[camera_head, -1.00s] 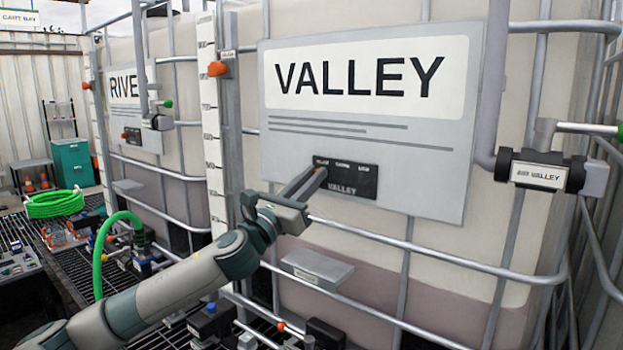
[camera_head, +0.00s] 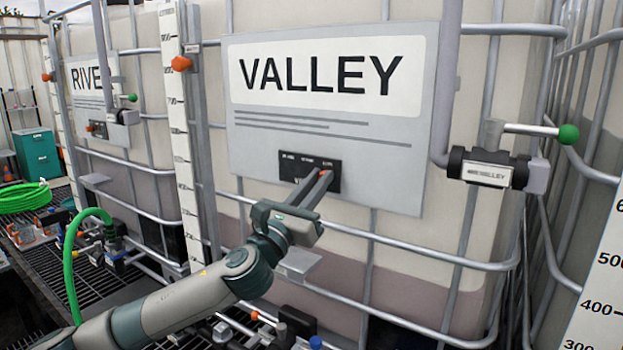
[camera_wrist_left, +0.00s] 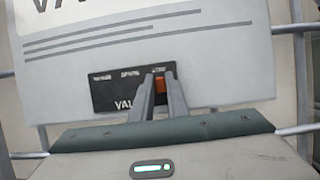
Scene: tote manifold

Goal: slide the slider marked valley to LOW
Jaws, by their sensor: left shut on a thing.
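The valley slider panel (camera_head: 292,168) is a small black plate low on the grey VALLEY sign (camera_head: 390,170), with three small labels too fine to read. My left gripper (camera_head: 325,174) reaches it from below, its fingertips at the panel's right part. In the left wrist view the panel (camera_wrist_left: 112,95) shows the orange slider knob (camera_wrist_left: 159,86) between the two fingers (camera_wrist_left: 160,78), under the rightmost label. The gripper is shut on the knob. The fingers hide part of the panel's lettering. My right gripper is not in view.
A horizontal cage bar (camera_head: 400,243) runs below the sign, and a grey pipe (camera_head: 446,90) stands at its right. A valve with a green-tipped handle (camera_head: 568,134) is further right. The RIVER tank's sign (camera_head: 90,80) is at the left, with a green hose (camera_head: 72,245) below.

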